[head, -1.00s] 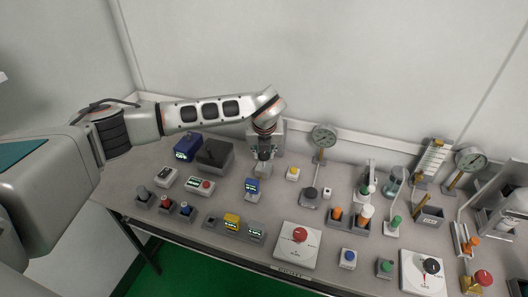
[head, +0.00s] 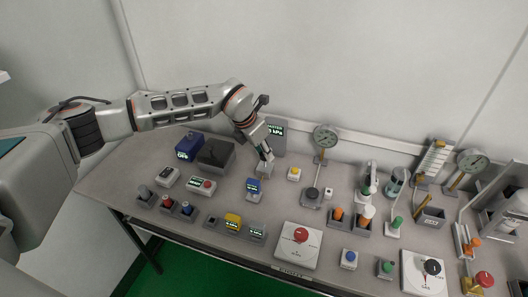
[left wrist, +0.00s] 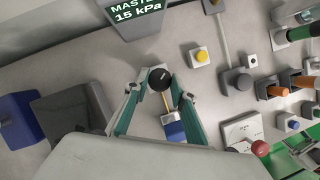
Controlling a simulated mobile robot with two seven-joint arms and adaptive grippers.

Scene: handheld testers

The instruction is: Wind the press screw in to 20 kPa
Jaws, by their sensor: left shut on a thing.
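My left gripper (head: 265,158) reaches down from the left to the small grey press block (head: 264,170) in the middle of the bench. In the left wrist view, its green-edged fingers (left wrist: 160,88) stand on both sides of the press screw's round black knob (left wrist: 159,77) and are shut on it. The master display (left wrist: 138,12) behind it reads 15 kPa; it also shows in the head view (head: 277,130), partly behind the gripper. A blue handheld tester (head: 254,188) sits just in front of the press. My right gripper is not in view.
A dark grey box (head: 215,154) and a blue box (head: 188,147) stand left of the press. A yellow button (head: 294,174) and a dial gauge on a post (head: 326,136) stand to its right. Several small testers and a red-knobbed panel (head: 299,244) line the front.

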